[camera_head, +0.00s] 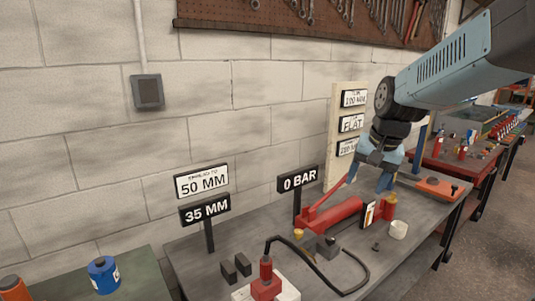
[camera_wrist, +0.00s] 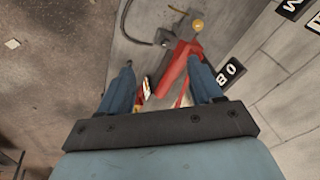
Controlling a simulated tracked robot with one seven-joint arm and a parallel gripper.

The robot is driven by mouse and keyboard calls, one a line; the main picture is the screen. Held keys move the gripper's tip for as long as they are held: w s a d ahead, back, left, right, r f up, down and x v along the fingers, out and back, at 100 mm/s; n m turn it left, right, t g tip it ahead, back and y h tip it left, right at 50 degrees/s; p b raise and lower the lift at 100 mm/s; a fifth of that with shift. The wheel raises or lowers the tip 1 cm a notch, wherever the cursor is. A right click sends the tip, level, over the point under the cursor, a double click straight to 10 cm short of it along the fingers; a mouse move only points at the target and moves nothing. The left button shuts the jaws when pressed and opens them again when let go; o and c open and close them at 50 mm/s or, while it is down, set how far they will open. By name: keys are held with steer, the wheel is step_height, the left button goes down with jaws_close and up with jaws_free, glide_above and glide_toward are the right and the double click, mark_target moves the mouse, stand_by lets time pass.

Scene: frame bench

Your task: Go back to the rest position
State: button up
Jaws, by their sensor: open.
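My gripper (camera_head: 368,182) hangs over the right part of the grey bench (camera_head: 215,250) in the head view, fingers pointing down. In the wrist view its two blue fingers (camera_wrist: 165,82) are spread wide apart with nothing held between them. A red hand pump (camera_head: 332,214) lies on the bench below and beside the fingers. The pump also shows between and beyond the fingers in the wrist view (camera_wrist: 180,66). Whether a finger touches the pump cannot be told.
Signs reading 50 MM (camera_head: 202,181), 35 MM (camera_head: 206,208) and 0 BAR (camera_head: 298,179) stand at the back. A black hose (camera_head: 325,275) curves from a red cylinder (camera_head: 266,279) at the front. A pale board with signs (camera_head: 333,140) stands near my arm. The wall is behind.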

steer(key=s+r+n+t+h, duration=0.1)
steer(key=s+n, duration=0.3)
steer(key=s, duration=1.1)
steer(key=shift+s+r+t, duration=0.4)
steer(key=shift+r+t, duration=0.25)
steer(key=shift+t, duration=0.05)
